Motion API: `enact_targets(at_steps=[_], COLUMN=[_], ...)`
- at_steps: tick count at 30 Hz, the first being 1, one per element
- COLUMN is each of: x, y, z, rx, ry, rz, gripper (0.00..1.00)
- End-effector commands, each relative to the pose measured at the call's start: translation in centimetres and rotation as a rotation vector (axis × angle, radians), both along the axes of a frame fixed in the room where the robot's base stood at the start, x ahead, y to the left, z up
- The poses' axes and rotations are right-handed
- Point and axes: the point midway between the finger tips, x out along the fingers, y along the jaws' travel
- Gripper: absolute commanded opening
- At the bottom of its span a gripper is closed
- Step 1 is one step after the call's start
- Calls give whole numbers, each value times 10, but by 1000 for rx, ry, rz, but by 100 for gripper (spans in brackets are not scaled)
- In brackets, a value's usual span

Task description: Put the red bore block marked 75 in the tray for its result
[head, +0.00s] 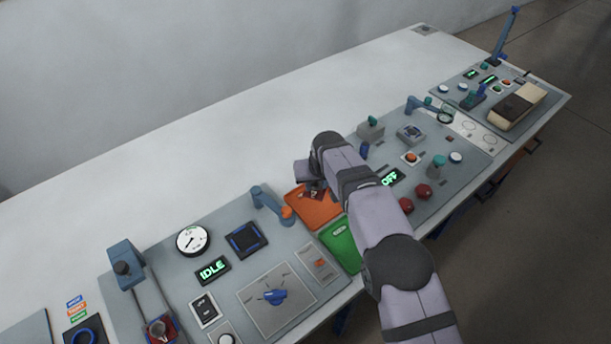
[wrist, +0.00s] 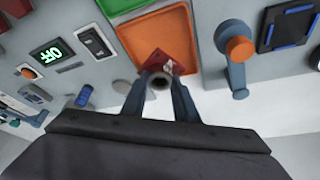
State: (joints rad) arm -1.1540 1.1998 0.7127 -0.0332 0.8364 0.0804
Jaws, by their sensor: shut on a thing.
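My gripper (wrist: 160,88) is shut on the red bore block (wrist: 176,68). In the wrist view the block sits between the fingertips, over the orange tray (wrist: 142,28). A dark round bore shows on the block, but the number 75 cannot be read. In the head view the gripper is over the orange tray (head: 307,212), and the block (head: 322,192) shows only as a small red patch under my arm. I cannot tell whether the block touches the tray floor. The green tray (head: 338,240) lies in front of the orange tray and looks empty apart from a small pale label.
A blue lever with an orange knob (head: 286,212) stands just left of the orange tray. An IDLE display (head: 213,270), a dial gauge (head: 193,240) and a blue rotary knob (head: 274,297) lie further left. Red knobs (head: 407,204) and an OFF display (head: 391,177) are on the right.

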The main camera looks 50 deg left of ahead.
Motion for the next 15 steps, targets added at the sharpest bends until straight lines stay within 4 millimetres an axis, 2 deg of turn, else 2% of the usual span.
enact_targets(at_steps=[15], x=[5], y=[-4], z=[-13], rx=[2], ry=[-1], rz=[-32], gripper=[0])
